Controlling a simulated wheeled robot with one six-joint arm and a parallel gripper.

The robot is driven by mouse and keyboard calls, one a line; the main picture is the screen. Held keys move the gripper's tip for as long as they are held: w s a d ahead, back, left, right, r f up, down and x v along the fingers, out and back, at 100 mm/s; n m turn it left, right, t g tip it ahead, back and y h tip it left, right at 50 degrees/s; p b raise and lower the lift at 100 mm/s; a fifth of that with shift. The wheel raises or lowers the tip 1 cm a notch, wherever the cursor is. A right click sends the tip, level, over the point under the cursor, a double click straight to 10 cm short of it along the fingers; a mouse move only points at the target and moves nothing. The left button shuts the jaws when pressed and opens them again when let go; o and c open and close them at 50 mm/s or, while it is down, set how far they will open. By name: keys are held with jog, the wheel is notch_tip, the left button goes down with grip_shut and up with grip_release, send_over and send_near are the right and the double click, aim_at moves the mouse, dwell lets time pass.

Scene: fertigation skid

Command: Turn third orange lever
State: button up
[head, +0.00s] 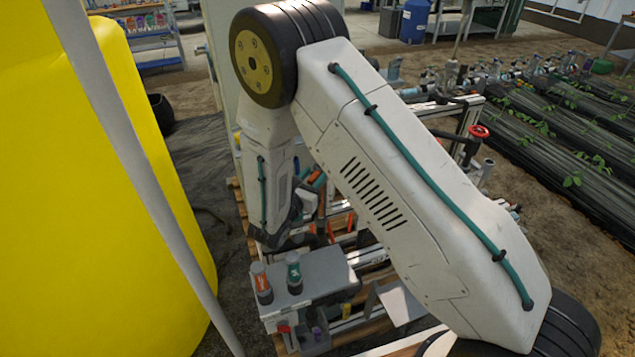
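Several small orange parts, which look like levers (331,232), show low on the skid, just right of my arm's wrist. They are small and partly hidden by my arm, so I cannot tell which is the third or how each is turned. My forearm hangs down from the elbow, with its dark wrist (277,232) in front of the skid pipework. My gripper appears to be beside the wrist, among the dark and grey parts close to the orange levers. Its fingers cannot be made out, nor can any contact with a lever.
A large yellow tank (95,190) fills the left side, with a pale pole in front. A grey bench (325,272) carries an orange-labelled bottle (261,282) and a green one (293,272). A red handwheel (478,131) stands right. Planted beds (570,150) lie beyond.

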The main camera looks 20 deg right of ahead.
aim_at(313, 177)
notch_tip(313, 177, up, 4)
jog(key=shift+f, duration=0.1)
jog(key=s+d+r, duration=0.1)
jog(key=s, duration=1.5)
